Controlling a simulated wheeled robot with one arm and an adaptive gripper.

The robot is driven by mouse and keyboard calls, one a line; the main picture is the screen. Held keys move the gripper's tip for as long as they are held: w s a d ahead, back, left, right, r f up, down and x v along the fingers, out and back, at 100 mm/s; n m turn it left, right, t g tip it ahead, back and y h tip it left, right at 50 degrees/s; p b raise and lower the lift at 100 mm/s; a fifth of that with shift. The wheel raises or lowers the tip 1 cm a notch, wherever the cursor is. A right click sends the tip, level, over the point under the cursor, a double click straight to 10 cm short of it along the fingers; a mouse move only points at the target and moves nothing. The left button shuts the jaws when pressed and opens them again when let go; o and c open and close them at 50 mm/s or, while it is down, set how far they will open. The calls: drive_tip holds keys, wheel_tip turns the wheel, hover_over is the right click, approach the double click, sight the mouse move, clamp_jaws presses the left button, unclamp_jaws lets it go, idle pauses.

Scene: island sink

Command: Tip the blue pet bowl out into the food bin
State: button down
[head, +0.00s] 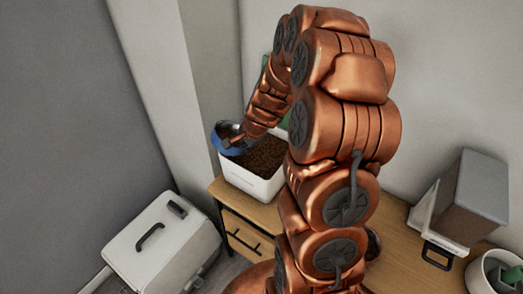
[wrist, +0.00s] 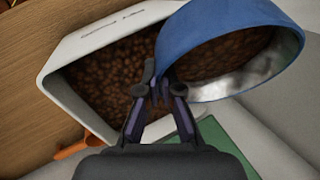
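The blue pet bowl (head: 222,150) is tilted over the left end of the white food bin (head: 252,185). In the wrist view the bowl (wrist: 220,20) shows a shiny metal inside with brown kibble in it. The food bin (wrist: 55,88) is open and holds much brown kibble. My gripper (wrist: 160,88) is closed on the bowl's near rim, one finger on each side. In the head view my gripper (head: 237,139) is small and partly hidden against the bowl. I cannot tell whether kibble is falling.
The bin stands on a wooden cabinet (head: 222,190). A green object (wrist: 222,150) and an orange piece (wrist: 78,147) lie beside the bin. A grey-white container (head: 465,205) and a white pot (head: 490,275) stand right. A white lidded box (head: 160,245) is lower left.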

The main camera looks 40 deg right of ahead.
drive_tip(key=d+f+y+b, duration=0.1)
drive_tip(key=b, duration=0.1)
drive_tip(key=t+y+b, duration=0.1)
drive_tip(key=b, duration=0.1)
drive_tip(key=shift+s+d+f, duration=0.4)
drive_tip(key=shift+s+d+f+m+t+y+b, duration=0.1)
drive_tip(key=shift+d+f+m+t+y+b, duration=0.15)
drive_tip(key=shift+t+y+b, duration=0.2)
drive_tip(key=shift+s+d+r+m+t+y+b, duration=0.1)
drive_tip(key=shift+d+r+m+t+y+b, duration=0.15)
drive_tip(key=shift+t+y+b, duration=0.55)
drive_tip(key=shift+s+d+r+m+t+y+b, duration=0.1)
drive_tip(key=shift+r+m+t+y+b, duration=0.2)
drive_tip(key=shift+y+b, duration=1)
idle(1.1)
drive_tip(key=shift+s+d+t+y+b, duration=0.35)
drive_tip(key=shift+d+t+y+b, duration=0.1)
drive_tip(key=shift+d+y+b, duration=0.3)
idle(0.6)
drive_tip(key=shift+d+m+t+y+b, duration=0.1)
drive_tip(key=shift+m+t+y+b, duration=0.25)
drive_tip(key=shift+y+b, duration=0.2)
idle(0.7)
drive_tip(key=shift+s+d+r+t+y, duration=0.15)
drive_tip(key=shift+r+t+y, duration=0.2)
drive_tip(key=shift+r+y, duration=0.15)
idle(0.4)
